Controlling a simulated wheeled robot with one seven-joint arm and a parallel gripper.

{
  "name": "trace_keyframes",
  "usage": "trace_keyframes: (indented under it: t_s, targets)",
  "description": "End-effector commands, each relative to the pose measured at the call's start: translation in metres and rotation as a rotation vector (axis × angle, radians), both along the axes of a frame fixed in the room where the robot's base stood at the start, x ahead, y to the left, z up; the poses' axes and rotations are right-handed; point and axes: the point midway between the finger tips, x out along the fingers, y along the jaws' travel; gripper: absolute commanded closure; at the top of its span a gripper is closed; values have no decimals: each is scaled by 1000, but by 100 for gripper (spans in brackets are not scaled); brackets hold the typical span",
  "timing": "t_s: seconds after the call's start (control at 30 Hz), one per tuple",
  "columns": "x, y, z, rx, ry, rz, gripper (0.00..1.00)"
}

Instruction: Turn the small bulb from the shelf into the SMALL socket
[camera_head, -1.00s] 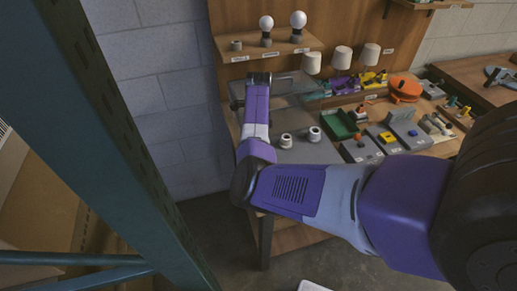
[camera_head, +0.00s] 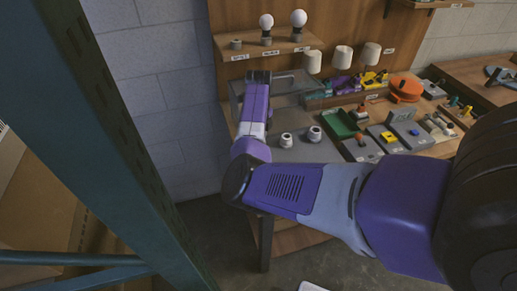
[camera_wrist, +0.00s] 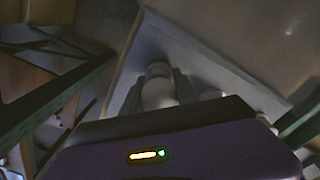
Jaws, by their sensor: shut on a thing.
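In the wrist view my gripper (camera_wrist: 158,72) is shut on a pale rounded thing between its fingers, which looks like the small bulb (camera_wrist: 160,92). The view is dark, and the bulb's lower end is hidden. In the head view my wrist covers the fingers and the bulb, at the left of the worktable below the shelf (camera_head: 282,50). Two pale round sockets, one at the left (camera_head: 286,140) and one at the right (camera_head: 314,134), stand on the grey plate to the right of my forearm. I cannot read which is SMALL.
The shelf bears an empty holder (camera_head: 236,44) and two white bulbs, one in the middle (camera_head: 266,22) and one at the right (camera_head: 298,18). White lamp shades (camera_head: 343,58), a green tray (camera_head: 342,124) and an orange round thing (camera_head: 405,88) stand further right.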

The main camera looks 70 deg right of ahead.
Motion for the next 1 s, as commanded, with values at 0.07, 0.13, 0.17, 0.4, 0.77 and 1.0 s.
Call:
trace_keyframes:
  t_s: [0.07,0.13,0.17,0.4,0.77,1.0]
  targets:
    - [0,-1,0,-1,-1,-28,93]
    - [1,0,-1,-1,-1,-93,93]
    - [1,0,-1,-2,-1,-130,93]
    - [1,0,-2,-1,-3,-412,93]
    - [0,0,0,-1,0,-429,39]
    - [1,-1,9,-3,-2,-428,39]
